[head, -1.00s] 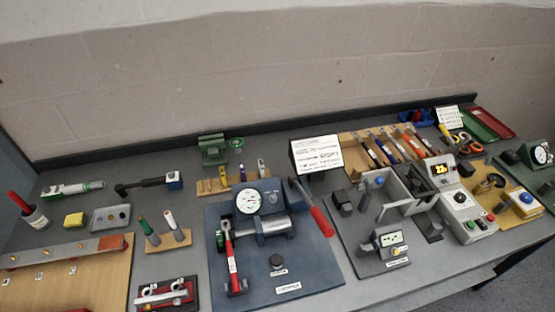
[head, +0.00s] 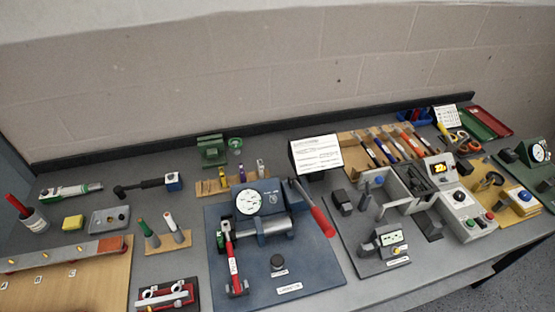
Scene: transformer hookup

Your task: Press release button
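No button carries a label that I can read as "release", so I cannot tell which one it is. A black round button (head: 278,262) with a small label stands on the blue baseplate (head: 318,278) of the dial gauge fixture. A small yellow button (head: 396,251) sits on the front of a grey fixture at centre right. Neither gripper shows.
The blue fixture has a dial (head: 249,202), a red-handled lever (head: 321,221) and a red upright tool (head: 233,266). A white sign (head: 316,153) stands behind it. Screwdrivers (head: 384,148) lie on a wooden rack. A wooden board (head: 80,292) lies at the front left. The bench is crowded.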

